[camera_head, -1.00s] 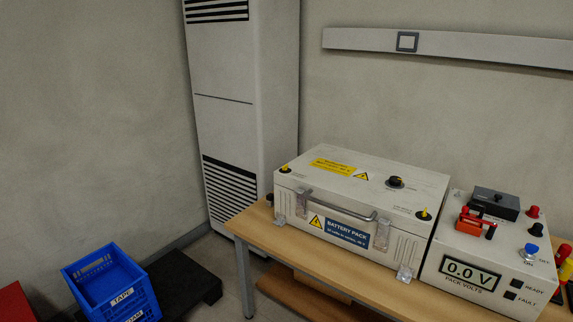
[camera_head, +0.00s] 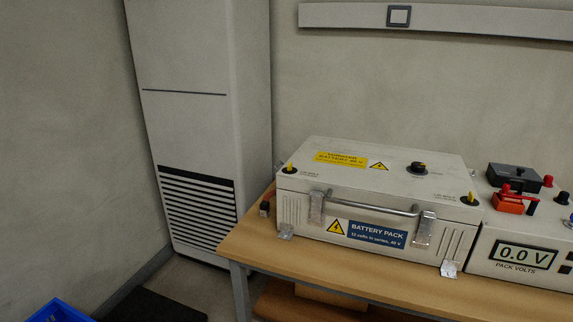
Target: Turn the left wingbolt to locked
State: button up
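The battery pack (camera_head: 385,190) is a white case on the wooden table, with its lid down and a metal handle (camera_head: 372,204) along its front. The left wingbolt (camera_head: 289,169) is a small yellow piece on a dark base at the lid's front left corner. A matching right wingbolt (camera_head: 470,198) sits at the front right corner. The way each wingbolt points is too small to tell for sure. A black knob (camera_head: 418,167) is on the lid toward the back right. My gripper is not in this view.
The wooden table (camera_head: 262,262) has a bare strip in front of the pack. A small dark object (camera_head: 265,208) lies left of the pack. A meter box (camera_head: 525,256) reading 0.0 V stands close on the right. A tall white cabinet (camera_head: 205,120) stands behind left.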

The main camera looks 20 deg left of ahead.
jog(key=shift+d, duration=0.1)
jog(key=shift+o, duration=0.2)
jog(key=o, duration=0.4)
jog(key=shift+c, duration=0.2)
